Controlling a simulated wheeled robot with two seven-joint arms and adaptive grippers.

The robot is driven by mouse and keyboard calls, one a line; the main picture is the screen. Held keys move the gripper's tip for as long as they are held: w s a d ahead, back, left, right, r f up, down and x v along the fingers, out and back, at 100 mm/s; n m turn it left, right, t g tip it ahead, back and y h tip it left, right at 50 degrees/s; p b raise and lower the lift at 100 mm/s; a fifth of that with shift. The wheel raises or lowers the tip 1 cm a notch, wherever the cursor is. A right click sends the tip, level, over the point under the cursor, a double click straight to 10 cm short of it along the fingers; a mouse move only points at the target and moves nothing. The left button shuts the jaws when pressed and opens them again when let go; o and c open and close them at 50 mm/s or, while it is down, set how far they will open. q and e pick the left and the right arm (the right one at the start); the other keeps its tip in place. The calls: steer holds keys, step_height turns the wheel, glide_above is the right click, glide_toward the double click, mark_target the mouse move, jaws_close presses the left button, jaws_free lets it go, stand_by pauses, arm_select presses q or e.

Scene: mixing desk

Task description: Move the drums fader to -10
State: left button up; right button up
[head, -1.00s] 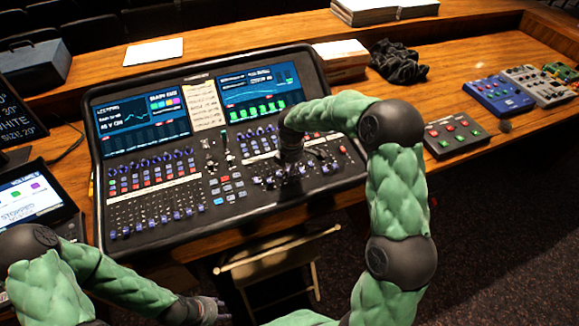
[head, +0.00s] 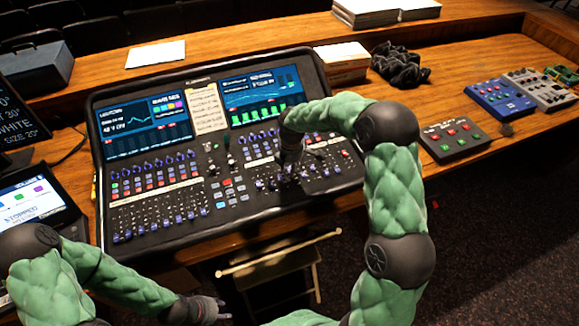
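The mixing desk (head: 240,203) stands on the wooden counter, with a left bank of faders (head: 155,222) and a right bank (head: 325,172). Which fader is drums is too small to read. My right gripper (head: 289,174) points down at the right bank, close over or touching the faders at its left part. Its fingers are small and dark there, so I cannot tell if they are open or shut or hold a fader cap. The arm hides part of the right bank. My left gripper (head: 218,310) is low in front of the desk, away from it.
Two screens and a paper strip (head: 208,110) sit at the top of the desk. A tablet (head: 33,205) stands at the left. A small button box (head: 455,139) and a blue pedal (head: 499,97) lie at the right. A stool (head: 280,262) is below the front edge.

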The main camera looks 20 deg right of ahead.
step_height(320, 180, up, 12)
steer(key=s, duration=0.1)
stand_by(0.5)
steer(key=shift+s+f, duration=0.1)
